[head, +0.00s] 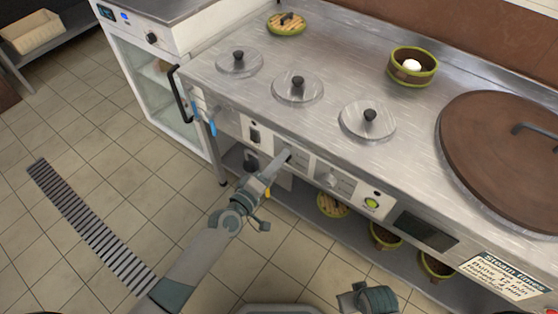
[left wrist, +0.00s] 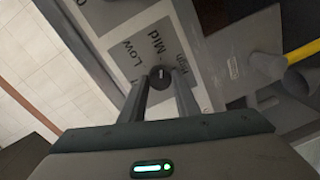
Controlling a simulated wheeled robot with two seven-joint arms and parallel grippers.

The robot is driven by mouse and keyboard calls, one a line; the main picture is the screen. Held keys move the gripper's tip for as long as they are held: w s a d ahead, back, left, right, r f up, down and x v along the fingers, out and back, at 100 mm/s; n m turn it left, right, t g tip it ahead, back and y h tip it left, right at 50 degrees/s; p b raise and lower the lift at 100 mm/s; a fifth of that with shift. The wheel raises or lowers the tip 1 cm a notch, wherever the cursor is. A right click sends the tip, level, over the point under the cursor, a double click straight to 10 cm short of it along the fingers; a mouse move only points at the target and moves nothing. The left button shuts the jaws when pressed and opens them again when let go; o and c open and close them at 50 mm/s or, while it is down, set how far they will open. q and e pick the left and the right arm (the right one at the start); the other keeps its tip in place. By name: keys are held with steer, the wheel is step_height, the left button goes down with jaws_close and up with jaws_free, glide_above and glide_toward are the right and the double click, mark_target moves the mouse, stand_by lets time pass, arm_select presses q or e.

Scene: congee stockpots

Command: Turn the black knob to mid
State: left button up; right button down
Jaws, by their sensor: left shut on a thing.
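The black knob (left wrist: 160,76) shows in the left wrist view on a grey panel (left wrist: 136,52) printed Low, Mid and High. A small pale mark is on the knob, but I cannot tell exactly which word it points at. My left gripper (head: 284,158) reaches the front control panel of the steel counter in the head view. In the left wrist view its two fingers (left wrist: 161,92) are shut on the knob, one on each side. In the head view the fingers largely hide the knob. My right gripper cannot be made out; only part of my right arm shows at the bottom.
Lidded wells (head: 298,87), a green-rimmed bowl (head: 413,67) and a big brown lid (head: 500,150) are on top. Floor before the counter is mostly clear.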

arm_select(q)
steer(key=o, duration=1)
steer(key=shift+o, duration=0.2)
steer(key=shift+s+a, duration=0.1)
steer(key=f+b+v, duration=0.1)
steer(key=v, duration=1.6)
steer(key=shift+r, duration=0.45)
arm_select(e)
step_height(320, 180, up, 3)
steer(key=shift+r, duration=0.15)
arm_select(q)
steer(key=shift+s, duration=0.1)
arm_select(e)
steer(key=shift+f, duration=0.2)
